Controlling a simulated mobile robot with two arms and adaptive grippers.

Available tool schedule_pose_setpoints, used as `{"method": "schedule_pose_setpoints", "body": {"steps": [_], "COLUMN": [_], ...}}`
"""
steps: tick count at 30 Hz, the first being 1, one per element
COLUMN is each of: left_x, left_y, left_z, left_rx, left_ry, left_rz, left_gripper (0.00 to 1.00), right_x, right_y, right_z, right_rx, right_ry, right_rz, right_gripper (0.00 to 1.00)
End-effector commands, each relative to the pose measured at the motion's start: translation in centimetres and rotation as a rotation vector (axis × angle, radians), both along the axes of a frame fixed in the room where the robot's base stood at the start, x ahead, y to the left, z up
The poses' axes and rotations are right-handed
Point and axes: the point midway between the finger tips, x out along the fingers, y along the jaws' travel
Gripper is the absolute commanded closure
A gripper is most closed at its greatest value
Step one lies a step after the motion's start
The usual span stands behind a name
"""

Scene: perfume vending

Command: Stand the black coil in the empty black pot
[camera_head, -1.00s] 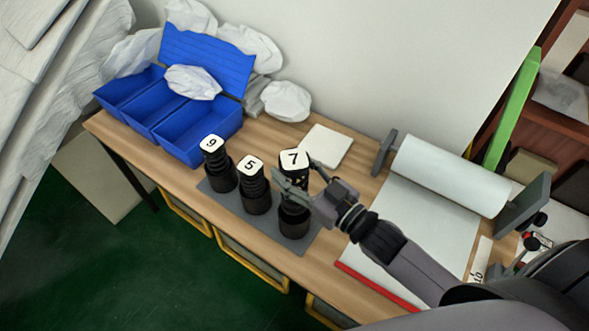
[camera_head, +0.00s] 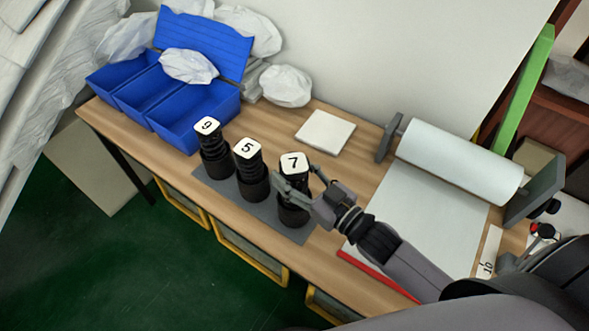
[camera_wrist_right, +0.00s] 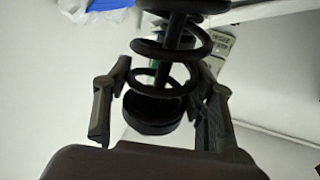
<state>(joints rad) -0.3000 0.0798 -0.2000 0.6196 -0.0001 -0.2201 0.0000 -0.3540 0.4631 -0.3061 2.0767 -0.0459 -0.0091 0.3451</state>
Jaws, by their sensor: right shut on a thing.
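The black coil (camera_head: 291,181) with a white top marked 7 is between the fingers of my right gripper (camera_head: 297,190), which is shut on it. It looks upright. The coil (camera_wrist_right: 175,48) also shows in the right wrist view, with its open turns between the two fingers. The black pot (camera_head: 294,216) is directly below the coil on a grey mat (camera_head: 214,183). The fingers cover where they meet, so I cannot tell whether the coil rests fully inside. My left gripper is not in view.
Two other black coils, marked 9 (camera_head: 212,147) and 5 (camera_head: 251,167), stand in pots left of my gripper. Blue bins (camera_head: 192,123) stand at the back left. A white square pad (camera_head: 325,131) and a paper roll (camera_head: 460,160) lie behind and right.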

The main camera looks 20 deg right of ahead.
Motion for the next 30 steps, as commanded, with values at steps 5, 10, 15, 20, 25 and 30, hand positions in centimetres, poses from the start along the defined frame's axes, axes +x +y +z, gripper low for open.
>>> {"method": "schedule_pose_setpoints", "body": {"steps": [5, 10, 15, 20, 25, 30], "left_x": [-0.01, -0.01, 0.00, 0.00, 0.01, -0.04], "left_y": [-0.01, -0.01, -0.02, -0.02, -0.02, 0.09], "left_z": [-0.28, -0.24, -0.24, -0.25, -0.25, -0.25], "left_rx": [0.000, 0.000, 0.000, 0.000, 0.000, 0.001], "left_ry": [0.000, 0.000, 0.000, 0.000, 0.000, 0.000], "left_rz": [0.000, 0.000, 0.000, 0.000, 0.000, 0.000], "left_gripper": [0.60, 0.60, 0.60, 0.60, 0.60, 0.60], "right_x": [0.00, 0.00, 0.00, 0.00, 0.00, -0.02], "right_y": [0.02, 0.02, 0.02, 0.01, 0.01, 0.00], "right_z": [-0.40, -0.37, -0.37, -0.39, -0.41, -0.49], "right_rx": [0.001, 0.001, 0.001, 0.001, 0.000, 0.000], "right_ry": [-0.002, -0.002, -0.002, -0.002, -0.001, 0.001], "right_rz": [0.000, 0.000, 0.000, 0.000, 0.000, 0.000], "right_gripper": [0.81, 0.81, 0.41, 0.30, 0.26, 0.26]}}
